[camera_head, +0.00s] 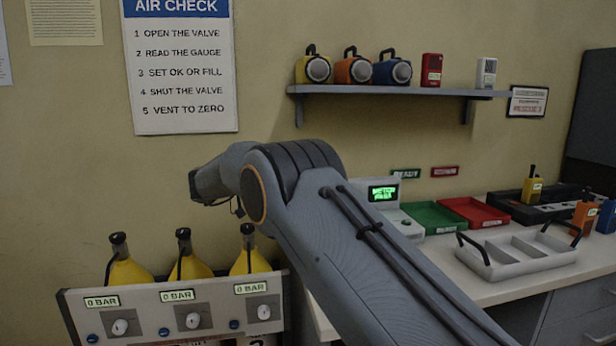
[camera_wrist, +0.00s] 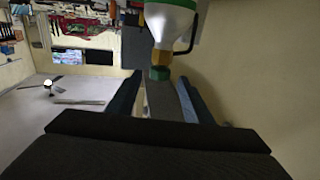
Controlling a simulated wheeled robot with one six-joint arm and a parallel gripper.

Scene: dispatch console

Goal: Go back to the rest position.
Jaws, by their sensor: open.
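My arm reaches up and to the left across the middle of the head view, and its dark wrist end is near the wall, above the yellow bottles (camera_head: 189,266). The fingers of my gripper are not clear in that view. In the wrist view my gripper (camera_wrist: 160,100) shows two dark fingers set apart, so it is open. A white and green object (camera_wrist: 171,22) with a brass-coloured neck appears past the fingertips at the top. I cannot tell how far away it is.
Below my arm is a gauge panel (camera_head: 150,315) with knobs. To the right, the desk holds a small display unit (camera_head: 383,193), a green tray (camera_head: 433,217), a red tray (camera_head: 476,212) and a grey handled tray (camera_head: 515,268). A shelf (camera_head: 390,90) of canisters is on the wall.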

